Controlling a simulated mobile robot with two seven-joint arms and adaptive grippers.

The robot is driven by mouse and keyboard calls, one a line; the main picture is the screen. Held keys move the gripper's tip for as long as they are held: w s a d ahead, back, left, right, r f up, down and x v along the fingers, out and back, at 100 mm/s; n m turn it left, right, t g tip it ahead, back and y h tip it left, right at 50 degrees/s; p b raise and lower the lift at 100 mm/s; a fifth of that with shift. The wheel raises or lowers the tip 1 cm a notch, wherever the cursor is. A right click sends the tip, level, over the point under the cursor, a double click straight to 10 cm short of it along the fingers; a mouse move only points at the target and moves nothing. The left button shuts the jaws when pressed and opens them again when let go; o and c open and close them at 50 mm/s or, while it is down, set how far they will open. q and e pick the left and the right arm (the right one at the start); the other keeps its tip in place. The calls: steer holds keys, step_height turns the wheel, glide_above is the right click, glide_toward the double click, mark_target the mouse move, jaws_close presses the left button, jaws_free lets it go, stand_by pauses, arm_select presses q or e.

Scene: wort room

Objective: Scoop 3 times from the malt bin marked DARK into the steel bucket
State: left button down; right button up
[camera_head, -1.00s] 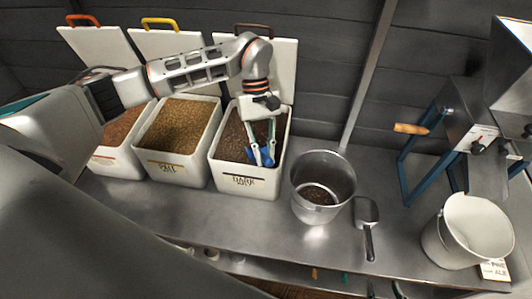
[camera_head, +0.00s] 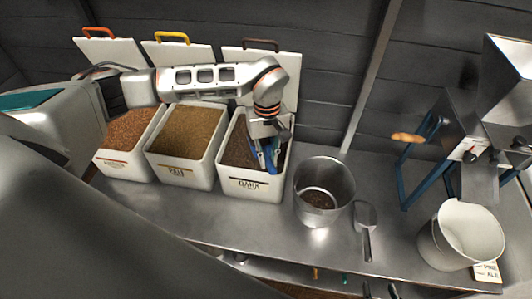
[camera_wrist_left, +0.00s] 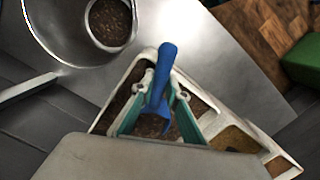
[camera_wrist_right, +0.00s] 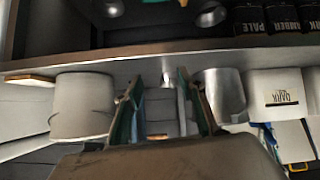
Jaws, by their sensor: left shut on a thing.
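The malt bin marked DARK (camera_head: 252,184) is the rightmost white bin, open and holding dark malt (camera_head: 238,150). My left gripper (camera_head: 266,146) is low inside its right part, shut on a blue scoop (camera_wrist_left: 164,78). The scoop's handle shows between the fingers in the left wrist view; I cannot clearly see its bowl or load. The steel bucket (camera_head: 338,213) stands on the bench just right of that bin, with some dark malt (camera_head: 319,199) at its bottom. My right gripper (camera_wrist_right: 168,108) has its fingers apart and empty; it is outside the head view.
Two more open malt bins, pale (camera_head: 180,172) and reddish (camera_head: 124,166), stand to the left. A metal scoop (camera_head: 366,218) lies right of the bucket. A white bucket (camera_head: 440,240) and a mill (camera_head: 468,150) stand farther right. Raised lids (camera_head: 270,70) stand behind the bins.

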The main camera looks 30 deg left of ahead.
mark_target(272, 165)
arm_select(q)
steer(key=r+p, duration=0.1)
steer(key=s+d+r+p, duration=0.1)
steer(key=r+t+p, duration=0.1)
steer(key=shift+s+d+y, duration=0.25)
steer(key=shift+s+y, duration=0.1)
steer(key=shift+y, duration=0.05)
steer(key=shift+s+d+r+p, duration=0.35)
steer(key=shift+s+r+p, duration=0.05)
steer(key=shift+p, duration=0.3)
steer(key=shift+s+d+r+t+y+p, duration=0.2)
steer(key=shift+s+r+t+y+p, duration=0.05)
steer(key=shift+r+t+y+p, duration=0.1)
steer(key=shift+s+d+r, duration=0.15)
steer(key=shift+s, duration=0.05)
arm_select(e)
step_height(272, 165, up, 7)
steer(key=w, duration=0.1)
steer(key=shift+w+d+f, duration=0.15)
steer(key=shift+d, duration=0.3)
steer(key=shift+a, duration=0.1)
steer(key=shift+t, duration=0.3)
